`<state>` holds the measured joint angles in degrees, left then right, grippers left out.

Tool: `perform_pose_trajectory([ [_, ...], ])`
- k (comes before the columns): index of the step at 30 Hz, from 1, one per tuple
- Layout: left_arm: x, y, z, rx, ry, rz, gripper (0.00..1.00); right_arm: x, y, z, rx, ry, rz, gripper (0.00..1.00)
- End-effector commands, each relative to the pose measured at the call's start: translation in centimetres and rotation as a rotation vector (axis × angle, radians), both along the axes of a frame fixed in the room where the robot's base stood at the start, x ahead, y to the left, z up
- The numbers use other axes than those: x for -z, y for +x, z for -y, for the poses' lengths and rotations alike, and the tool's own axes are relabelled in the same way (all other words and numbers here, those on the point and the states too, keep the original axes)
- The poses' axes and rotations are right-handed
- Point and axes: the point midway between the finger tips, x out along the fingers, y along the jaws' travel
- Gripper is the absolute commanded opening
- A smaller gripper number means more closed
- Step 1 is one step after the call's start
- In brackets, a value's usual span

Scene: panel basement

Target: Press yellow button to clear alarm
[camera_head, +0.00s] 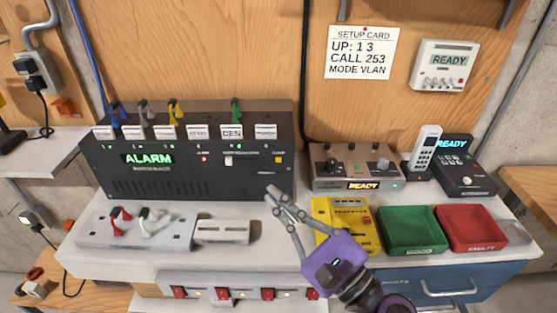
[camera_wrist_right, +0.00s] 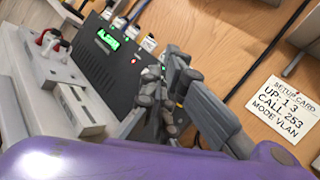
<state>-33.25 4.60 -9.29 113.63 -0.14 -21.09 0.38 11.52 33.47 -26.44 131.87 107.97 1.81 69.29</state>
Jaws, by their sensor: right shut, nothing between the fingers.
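The black alarm panel (camera_head: 200,181) stands at the back left of the bench, its green display (camera_head: 148,159) reading ALARM. A small yellow button (camera_head: 278,159) sits near the right end of its front face. My purple right gripper (camera_head: 273,194) has its fingers shut and empty, the tips just below the yellow button in the picture. I cannot tell whether they touch the panel. In the right wrist view the shut fingers (camera_wrist_right: 165,85) cover the panel's right end and hide the button; the ALARM display (camera_wrist_right: 108,40) shows. My left gripper is out of view.
A row of colored cables and labels tops the panel. A yellow device (camera_head: 345,212), a green tray (camera_head: 411,252) and a red tray (camera_head: 473,226) lie right of my gripper. A grey unit (camera_head: 350,171) reading READY stands behind them. A white strip (camera_head: 222,231) lies left.

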Motion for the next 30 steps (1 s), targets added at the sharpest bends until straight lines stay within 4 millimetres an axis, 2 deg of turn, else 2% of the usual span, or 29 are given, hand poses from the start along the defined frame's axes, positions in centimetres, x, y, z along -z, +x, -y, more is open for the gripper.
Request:
perform_pose_trajectory([
  [14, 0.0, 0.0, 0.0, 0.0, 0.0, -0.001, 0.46, 0.0, 0.6, 0.1, 0.002, 0.01, -0.009, 0.0],
  [30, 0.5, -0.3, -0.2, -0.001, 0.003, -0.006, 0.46, 0.0, 7.4, 0.1, 0.001, 0.01, -0.007, 0.0],
])
